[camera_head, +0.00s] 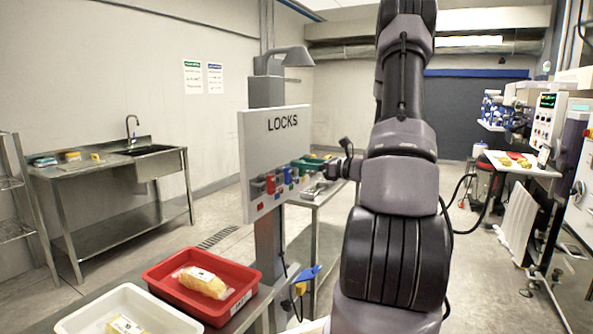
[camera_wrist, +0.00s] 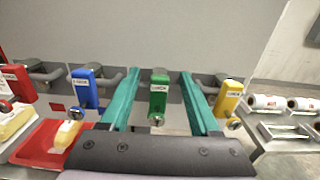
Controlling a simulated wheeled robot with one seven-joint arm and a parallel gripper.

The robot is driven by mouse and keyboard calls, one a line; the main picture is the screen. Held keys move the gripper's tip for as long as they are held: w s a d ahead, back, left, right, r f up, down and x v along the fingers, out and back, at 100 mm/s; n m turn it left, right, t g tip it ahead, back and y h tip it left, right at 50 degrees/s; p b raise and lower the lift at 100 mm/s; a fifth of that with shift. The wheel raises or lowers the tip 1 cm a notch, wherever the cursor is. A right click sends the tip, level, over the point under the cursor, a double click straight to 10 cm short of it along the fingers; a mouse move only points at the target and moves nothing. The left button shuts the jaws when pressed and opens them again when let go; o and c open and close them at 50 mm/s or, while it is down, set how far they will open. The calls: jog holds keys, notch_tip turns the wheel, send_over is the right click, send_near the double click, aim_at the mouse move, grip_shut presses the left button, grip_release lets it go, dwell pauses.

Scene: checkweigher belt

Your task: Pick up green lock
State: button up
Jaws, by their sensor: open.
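The green lock (camera_wrist: 158,97) hangs on the grey board in the wrist view, with a keyhole or key at its bottom end. My gripper (camera_wrist: 160,85) is open, its two teal fingers standing apart on either side of the green lock. I cannot tell whether they touch it. In the head view my arm hides most of the gripper, and the LOCKS board (camera_head: 262,150) shows red and blue locks low on it. I cannot pick out the green lock clearly there.
A blue lock (camera_wrist: 87,88) and a red lock (camera_wrist: 19,83) hang to the left, and a yellow lock (camera_wrist: 229,97) hangs just right of the right finger. A red tray (camera_head: 172,272) and a white tray (camera_head: 75,322) stand below the board in the head view.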

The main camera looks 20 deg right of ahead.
jog(key=shift+w+a, duration=0.3)
jog(key=shift+w, duration=0.1)
grip_shut()
jog(key=shift+r, duration=0.1)
